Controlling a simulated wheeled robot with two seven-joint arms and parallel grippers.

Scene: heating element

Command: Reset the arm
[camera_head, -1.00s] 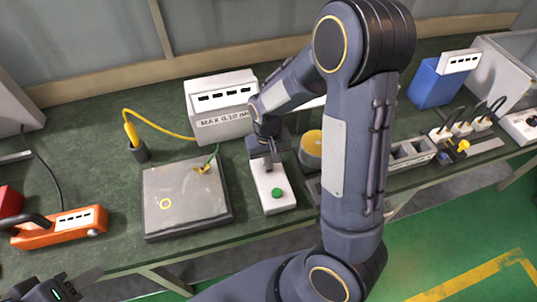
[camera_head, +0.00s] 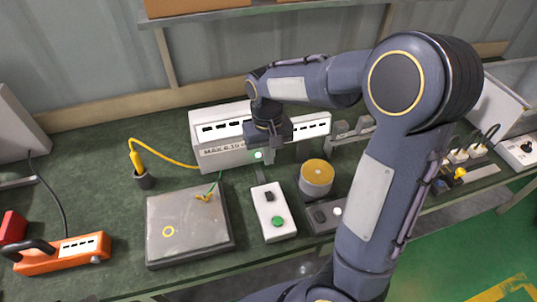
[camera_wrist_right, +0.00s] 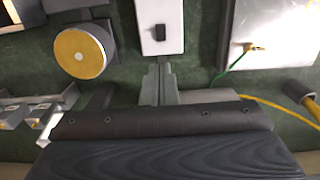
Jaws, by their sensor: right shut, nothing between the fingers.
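My right arm (camera_head: 375,190) reaches in from the lower right, and its forearm bends back to the left over the table. My right gripper (camera_head: 260,157) points down, shut and empty, above the table in front of the long white box. It is above and behind the white switch box (camera_head: 284,232) with a green button and a black rocker, and clear of it. In the right wrist view the shut fingers (camera_wrist_right: 161,66) show close to the black rocker end of the switch box (camera_wrist_right: 160,12) in the picture. My left gripper does not show in the head view.
A grey plate (camera_head: 187,240) with green and yellow wires lies left of the switch box. A yellow-topped cylinder (camera_head: 316,173) stands right of it. The long white box (camera_head: 222,150) is behind. An orange device (camera_head: 62,254) sits front left.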

